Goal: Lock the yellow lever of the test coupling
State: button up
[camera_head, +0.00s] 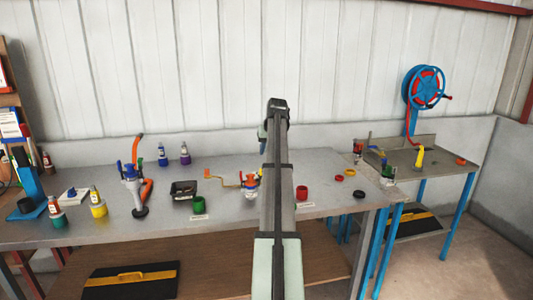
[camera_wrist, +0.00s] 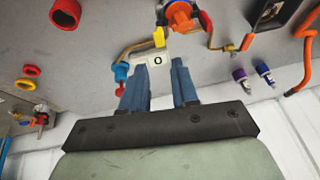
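The test coupling appears to be the orange-and-blue fitting (camera_wrist: 180,16) with brass pipe at the top of the wrist view.
A blue valve with a red tip (camera_wrist: 121,73) is close to the left finger. A second table with a blue reel (camera_head: 424,87) is at right.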

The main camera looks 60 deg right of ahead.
jog(key=shift+m, duration=0.8)
jog(key=s+d+f, duration=0.1)
jog(key=s+d, duration=0.1)
jog(key=s, duration=0.1)
jog(key=s+d+f, duration=0.1)
jog(key=s+d, duration=0.1)
jog(key=s, duration=0.1)
jog(key=s+d+f, duration=0.1)
jog(key=s+d, duration=0.1)
jog(key=s, duration=0.1)
jog(key=shift+d+f, duration=0.25)
jog(key=shift+d, duration=0.05)
grip_shut()
notch_tip(320, 180, down, 2)
jog(key=s+d+t+y, duration=0.1)
jog(key=s+d, duration=0.1)
jog(key=d, duration=0.1)
jog(key=w+a+f+n+t+y, duration=0.1)
jog(key=w+a+f, duration=0.1)
jog(key=w, duration=0.4)
jog(key=w+a+f+n+t+y, duration=0.1)
jog(key=w+a+f+n, duration=0.1)
jog(key=w, duration=0.4)
jog(key=shift+w+a+f+t, duration=0.4)
jog(key=shift+a+f, duration=0.4)
jog(key=shift+f, duration=0.15)
